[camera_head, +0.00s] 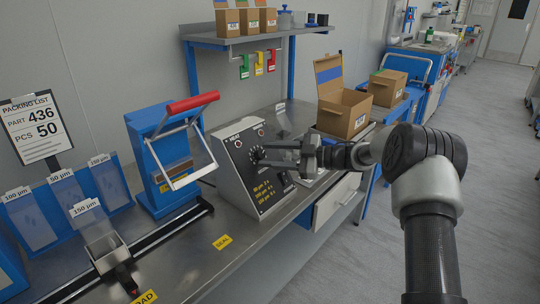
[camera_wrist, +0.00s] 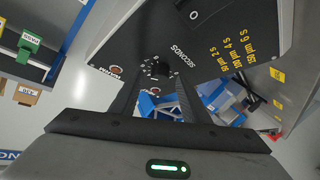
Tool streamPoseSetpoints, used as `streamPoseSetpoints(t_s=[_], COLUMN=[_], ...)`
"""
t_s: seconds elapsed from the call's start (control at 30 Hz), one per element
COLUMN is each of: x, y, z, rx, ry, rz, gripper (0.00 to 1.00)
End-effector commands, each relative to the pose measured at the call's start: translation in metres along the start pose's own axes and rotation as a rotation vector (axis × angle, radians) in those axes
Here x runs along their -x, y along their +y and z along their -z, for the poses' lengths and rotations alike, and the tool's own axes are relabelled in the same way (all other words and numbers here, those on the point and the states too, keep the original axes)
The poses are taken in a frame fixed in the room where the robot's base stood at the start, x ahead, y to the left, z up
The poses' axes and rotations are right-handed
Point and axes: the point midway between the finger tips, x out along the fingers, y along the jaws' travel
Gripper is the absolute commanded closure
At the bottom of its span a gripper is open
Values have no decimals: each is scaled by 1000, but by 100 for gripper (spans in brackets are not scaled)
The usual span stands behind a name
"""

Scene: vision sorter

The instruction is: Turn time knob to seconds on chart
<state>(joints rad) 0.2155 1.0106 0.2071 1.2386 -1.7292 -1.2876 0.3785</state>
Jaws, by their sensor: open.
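The time knob (camera_wrist: 157,68) is a small black dial with a ring of white marks, beside the word SECONDS on the dark panel of the grey control box (camera_head: 222,172). The yellow chart (camera_wrist: 230,50) on the same panel reads 50 µm 2 s, 100 µm 4 s and 150 µm 6 s. My gripper (camera_head: 262,154) is open and points at the panel. In the wrist view its two fingers reach towards either side of the knob; I cannot tell whether they touch it. The knob's exact setting is too small to read.
A blue sealer (camera_head: 150,160) with a red handle stands left of the box. A packing list (camera_head: 35,125) reads part 436, pcs 50. A holder labelled 150 µm (camera_head: 100,240) sits at front left. An open carton (camera_head: 345,110) stands right, behind my arm.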

Motion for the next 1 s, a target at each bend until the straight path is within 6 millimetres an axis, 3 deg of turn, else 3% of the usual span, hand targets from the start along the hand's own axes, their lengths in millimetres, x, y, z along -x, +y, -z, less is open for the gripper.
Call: streamPoseSetpoints(t_s=[0.17, 0.6, 0.8, 1.0], x=[29, 134, 162, 170], y=[2, 1, 0, 0], z=[1, 1, 0, 0], rx=[0, -1, -1, 0], ry=[-3, -3, -2, 0], rz=[-3, -2, 0, 1], gripper=[58, 58, 58, 58])
